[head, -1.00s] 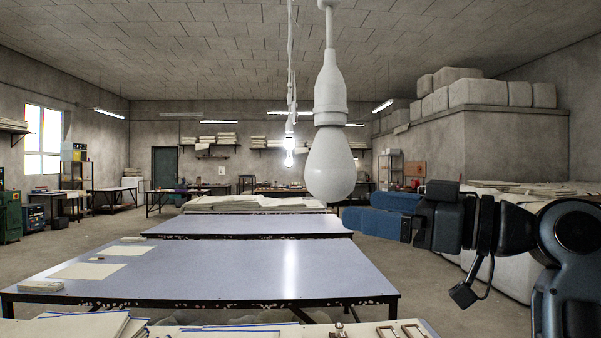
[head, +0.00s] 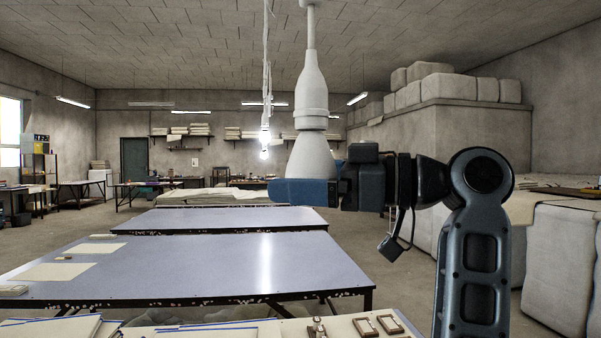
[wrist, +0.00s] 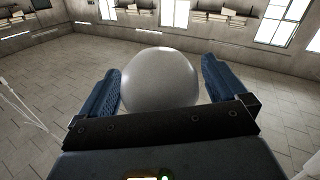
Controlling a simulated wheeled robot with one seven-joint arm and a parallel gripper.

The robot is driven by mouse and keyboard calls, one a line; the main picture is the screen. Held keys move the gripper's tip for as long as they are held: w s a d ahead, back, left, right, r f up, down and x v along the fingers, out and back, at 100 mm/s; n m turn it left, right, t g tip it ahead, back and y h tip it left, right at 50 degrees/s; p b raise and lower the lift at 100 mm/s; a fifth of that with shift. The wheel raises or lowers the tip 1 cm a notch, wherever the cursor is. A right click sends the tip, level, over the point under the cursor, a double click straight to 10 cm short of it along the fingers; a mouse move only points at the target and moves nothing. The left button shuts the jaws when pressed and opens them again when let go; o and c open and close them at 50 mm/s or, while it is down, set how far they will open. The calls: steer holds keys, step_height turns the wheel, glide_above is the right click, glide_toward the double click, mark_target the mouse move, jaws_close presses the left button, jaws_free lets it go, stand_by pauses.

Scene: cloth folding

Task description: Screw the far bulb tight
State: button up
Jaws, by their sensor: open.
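A large white, unlit bulb (head: 311,152) hangs upright below a white socket (head: 311,95) on a rod in the head view. My gripper (head: 300,192) is at its lower part, and a blue finger hides the bottom of the glass. In the wrist view the rounded bulb (wrist: 160,80) sits between my two open blue fingers (wrist: 160,75), with a small gap visible on the right; contact on the left is unclear. A smaller, glowing bulb (head: 264,153) hangs farther back on a white cord (head: 265,70). I cannot tell any gap at the socket's thread.
Blue-topped tables (head: 190,268) stand below, with papers on the left. Stacked pale bales (head: 470,140) fill the right side. The air around the hanging bulb is free.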

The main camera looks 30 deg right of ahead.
steer(key=shift+w+a, duration=0.2)
steer(key=c, duration=0.9)
steer(key=shift+s+f+n+g+y+b, duration=0.15)
steer(key=shift+n+g+y+b, duration=0.5)
steer(key=shift+n+g+y, duration=0.55)
steer(key=shift+c, duration=0.2)
steer(key=shift+a+n+g, duration=0.15)
steer(key=shift+n+g, duration=0.25)
steer(key=shift+g, duration=0.5)
